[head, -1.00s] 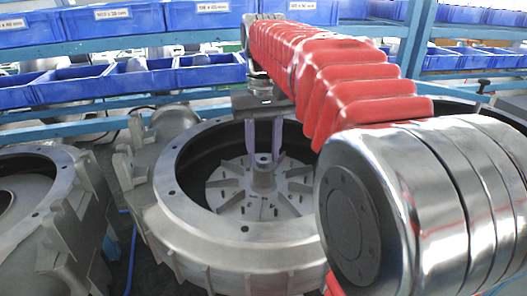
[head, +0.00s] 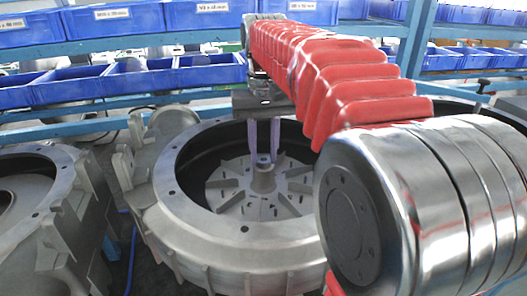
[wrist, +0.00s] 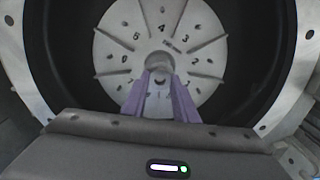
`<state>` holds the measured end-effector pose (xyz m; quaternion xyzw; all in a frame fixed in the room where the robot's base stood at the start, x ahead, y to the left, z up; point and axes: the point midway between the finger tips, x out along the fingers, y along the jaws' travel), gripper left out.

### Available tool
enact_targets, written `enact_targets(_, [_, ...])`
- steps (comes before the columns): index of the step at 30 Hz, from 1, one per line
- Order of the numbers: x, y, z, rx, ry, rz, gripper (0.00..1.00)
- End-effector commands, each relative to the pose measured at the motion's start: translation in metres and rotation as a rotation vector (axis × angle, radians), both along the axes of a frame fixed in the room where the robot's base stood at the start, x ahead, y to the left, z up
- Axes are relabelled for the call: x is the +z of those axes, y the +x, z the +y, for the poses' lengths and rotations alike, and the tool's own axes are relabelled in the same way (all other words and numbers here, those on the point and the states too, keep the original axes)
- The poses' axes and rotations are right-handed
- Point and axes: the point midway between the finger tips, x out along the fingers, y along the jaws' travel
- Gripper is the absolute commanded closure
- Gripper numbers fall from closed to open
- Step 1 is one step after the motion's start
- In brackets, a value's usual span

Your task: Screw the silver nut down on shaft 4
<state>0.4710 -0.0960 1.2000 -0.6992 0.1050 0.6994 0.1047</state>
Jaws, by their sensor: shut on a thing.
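My gripper (head: 263,155) points down into the middle blower housing, its two purple fingers shut on the silver nut (head: 264,159) at the top of the central shaft (head: 263,180). The nut is small and partly hidden by the fingers. The shaft stands upright from the hub of a round grey bladed wheel (head: 232,192). In the wrist view my gripper (wrist: 158,76) reaches to the hub, and the wheel (wrist: 128,58) shows printed digits, among them a 4. I cannot tell how far down the shaft the nut sits.
The grey housing rim (head: 180,215) surrounds the wheel, with a dark inner wall. Another grey housing (head: 40,200) stands at the left. Blue bins (head: 130,83) on a blue shelf frame (head: 415,40) line the back, close behind my arm.

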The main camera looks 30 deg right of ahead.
Motion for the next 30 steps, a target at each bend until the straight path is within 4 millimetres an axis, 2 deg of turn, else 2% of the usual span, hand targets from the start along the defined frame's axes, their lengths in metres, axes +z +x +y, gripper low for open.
enact_targets(30, [-0.0003, 0.0002, 0.001, -0.78, 0.002, 0.0, 0.99])
